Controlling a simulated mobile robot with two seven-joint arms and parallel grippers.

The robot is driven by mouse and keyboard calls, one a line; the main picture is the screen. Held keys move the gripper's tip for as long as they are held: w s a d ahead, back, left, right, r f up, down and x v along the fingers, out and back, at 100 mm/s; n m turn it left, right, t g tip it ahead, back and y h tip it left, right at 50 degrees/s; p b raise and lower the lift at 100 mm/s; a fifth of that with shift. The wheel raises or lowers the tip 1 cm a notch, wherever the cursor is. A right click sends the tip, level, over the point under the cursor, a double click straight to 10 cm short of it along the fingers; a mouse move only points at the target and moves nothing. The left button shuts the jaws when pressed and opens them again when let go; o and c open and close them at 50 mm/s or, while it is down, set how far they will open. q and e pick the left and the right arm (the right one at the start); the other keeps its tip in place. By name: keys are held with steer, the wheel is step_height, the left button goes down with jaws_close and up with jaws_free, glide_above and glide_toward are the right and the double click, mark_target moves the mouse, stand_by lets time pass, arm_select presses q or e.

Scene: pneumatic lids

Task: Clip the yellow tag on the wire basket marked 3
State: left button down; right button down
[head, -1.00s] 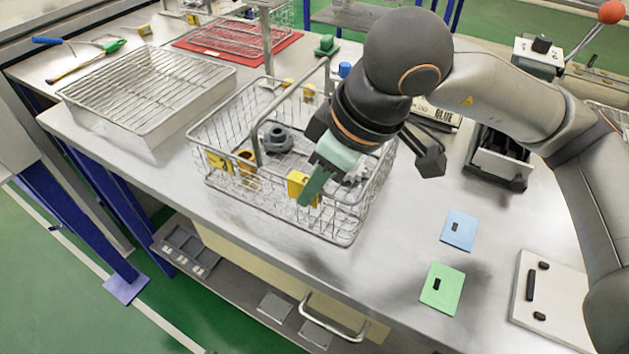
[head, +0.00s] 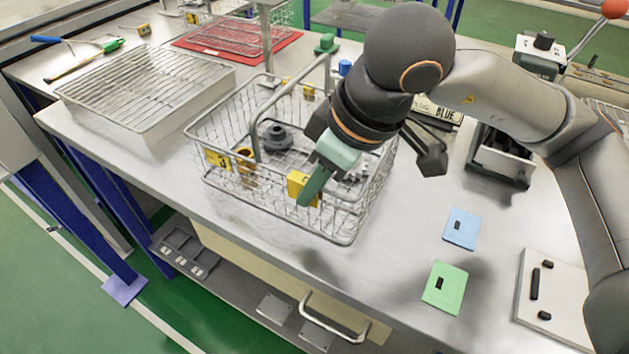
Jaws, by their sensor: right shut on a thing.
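A wire basket (head: 342,238) with a tall handle stands on the steel bench. I cannot read a 3 on it. A yellow plate (head: 217,160) is on its front side at the left. A yellow tag (head: 298,185) is at the front wall further right. My right gripper (head: 314,186) reaches down over the basket's front right part, its green fingers shut on the yellow tag. The tag appears to touch the front rim wires; I cannot tell whether it is clipped on. The far finger is hidden. My left gripper is not in view.
Grey and yellow parts (head: 277,137) lie inside the basket. A wire-topped tray (head: 143,90) stands to the left, and a red mat (head: 285,42) with another basket lies behind. Blue (head: 462,228) and green (head: 445,287) cards lie to the right. The bench's front edge is close to the basket.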

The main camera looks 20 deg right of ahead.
steer(key=shift+c, duration=1.4)
jaws_free()
steer(key=shift+r+p, duration=1.9)
steer(key=shift+r, duration=1.6)
